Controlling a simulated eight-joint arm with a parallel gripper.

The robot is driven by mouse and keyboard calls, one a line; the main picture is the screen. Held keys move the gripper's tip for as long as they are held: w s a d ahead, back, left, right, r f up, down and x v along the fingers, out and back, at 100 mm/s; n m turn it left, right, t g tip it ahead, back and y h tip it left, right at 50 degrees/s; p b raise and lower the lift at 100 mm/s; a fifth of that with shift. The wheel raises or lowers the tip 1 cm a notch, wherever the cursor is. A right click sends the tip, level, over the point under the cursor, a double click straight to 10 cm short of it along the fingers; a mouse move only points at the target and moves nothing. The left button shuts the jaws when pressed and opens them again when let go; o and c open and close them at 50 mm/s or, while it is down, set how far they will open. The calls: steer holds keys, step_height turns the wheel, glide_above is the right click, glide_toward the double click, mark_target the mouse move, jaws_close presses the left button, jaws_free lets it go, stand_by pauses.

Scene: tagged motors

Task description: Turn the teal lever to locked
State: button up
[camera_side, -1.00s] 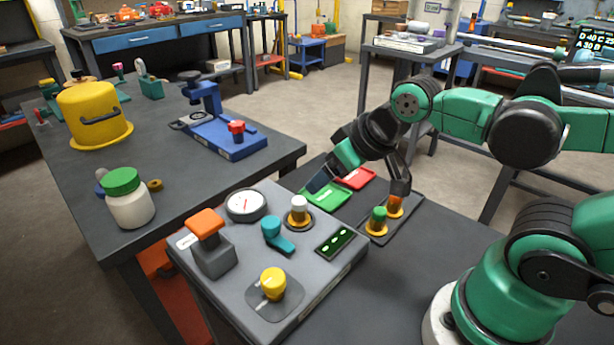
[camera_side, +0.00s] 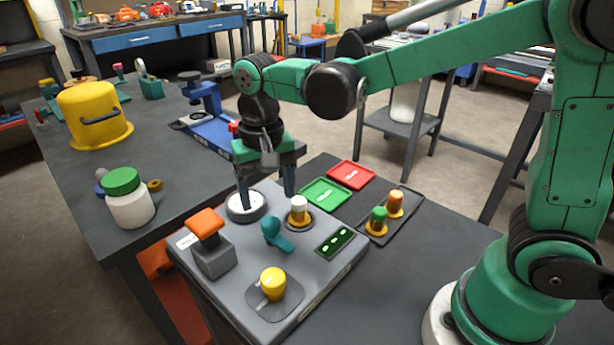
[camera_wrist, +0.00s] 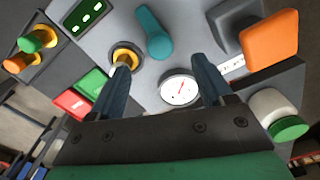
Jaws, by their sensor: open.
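The teal lever (camera_side: 276,235) stands on top of the grey control panel (camera_side: 222,282), with its arm pointing toward the lower right in the side view. It also shows in the wrist view (camera_wrist: 153,32), near the top middle. My gripper (camera_side: 266,200) is open and empty, pointing down above the back of the panel. In the wrist view my gripper's fingers (camera_wrist: 164,75) are spread apart, with the round dial between them and the lever beyond their tips. In the side view the fingers partly hide the dial.
A white-topped knob (camera_side: 299,206) and small display (camera_side: 335,242) lie right of the lever. An orange-handled block (camera_side: 207,240) and yellow knob (camera_side: 273,281) stand left and in front. Green (camera_side: 325,194) and red (camera_side: 351,174) trays sit behind.

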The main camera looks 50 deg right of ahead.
mark_target(270, 222)
steer(key=shift+f, duration=2.75)
jaws_close()
